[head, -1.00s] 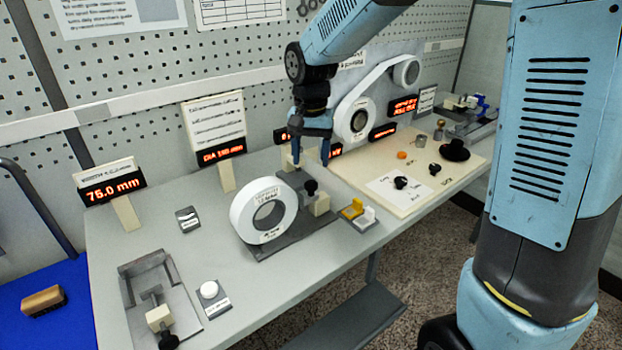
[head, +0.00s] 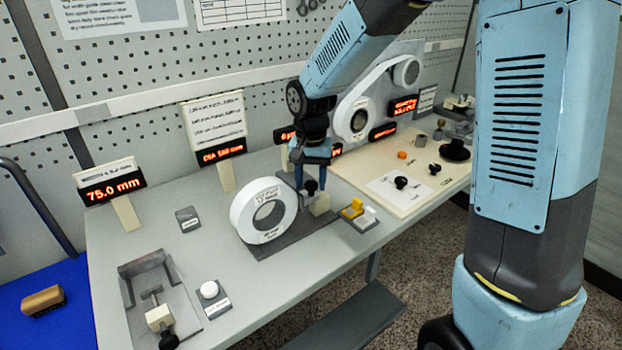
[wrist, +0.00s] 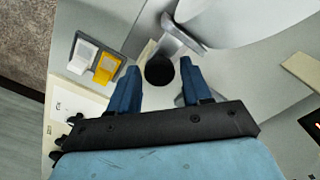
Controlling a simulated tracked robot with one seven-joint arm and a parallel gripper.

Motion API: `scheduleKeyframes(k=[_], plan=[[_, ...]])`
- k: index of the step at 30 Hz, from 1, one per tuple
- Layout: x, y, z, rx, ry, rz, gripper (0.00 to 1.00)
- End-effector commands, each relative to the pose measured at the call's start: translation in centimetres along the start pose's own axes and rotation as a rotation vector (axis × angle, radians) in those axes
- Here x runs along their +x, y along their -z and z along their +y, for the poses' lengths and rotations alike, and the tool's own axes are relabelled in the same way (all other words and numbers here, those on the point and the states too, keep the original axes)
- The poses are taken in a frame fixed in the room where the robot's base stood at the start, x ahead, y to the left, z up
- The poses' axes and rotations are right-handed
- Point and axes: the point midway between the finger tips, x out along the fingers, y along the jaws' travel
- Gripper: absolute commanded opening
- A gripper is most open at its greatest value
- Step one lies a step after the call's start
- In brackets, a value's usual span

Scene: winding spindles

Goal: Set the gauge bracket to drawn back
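The gauge bracket (wrist: 183,34) is a grey arm beside the large white roll (head: 264,210). It has a cream block (head: 319,204) and a round black knob (wrist: 159,70). The black knob also shows in the head view (head: 311,187), partly behind the fingers. My gripper (head: 308,180) is low over the bracket. In the wrist view my gripper (wrist: 160,74) is open, its two blue fingers on either side of the knob. The knob is nearer the left finger. A gap shows at the right finger; contact at the left cannot be told.
A yellow and a white rocker switch (head: 357,213) sit close to the right of the bracket. A cream board (head: 440,182) with knobs lies farther right. A grey clamp fixture (head: 150,290) and a white button (head: 209,289) are at the front left. The bench between is clear.

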Motion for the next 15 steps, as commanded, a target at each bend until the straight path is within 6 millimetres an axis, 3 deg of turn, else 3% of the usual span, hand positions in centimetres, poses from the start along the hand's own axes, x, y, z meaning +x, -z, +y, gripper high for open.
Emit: scheduleKeyframes(k=[15], plan=[[-0.03, 0.02, -0.01, 0.0, 0.0, 0.0, 0.0]])
